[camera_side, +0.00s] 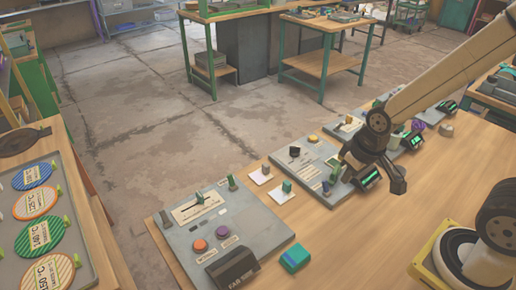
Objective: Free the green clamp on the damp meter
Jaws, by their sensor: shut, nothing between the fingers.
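My gripper (398,184) is shut and empty, low over the right edge of the second grey panel (290,150). A small dark meter with a lit green display (370,179) sits just left of the fingers. A contact between them cannot be told. Which device is the damp meter cannot be read at this size. A green upright piece (199,197) stands in a slot plate on the nearest panel (172,236). A green block (287,187) stands on a white pad. I cannot tell which green piece is the clamp. My arm hides parts of the far panels.
The nearest panel also holds an orange knob (200,246), a purple knob (222,232) and a black box (232,268) labelled FAIR. A teal block (295,258) lies on the wooden table (345,255). The table's front is mostly clear. Coloured discs (40,236) lie on a left tray.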

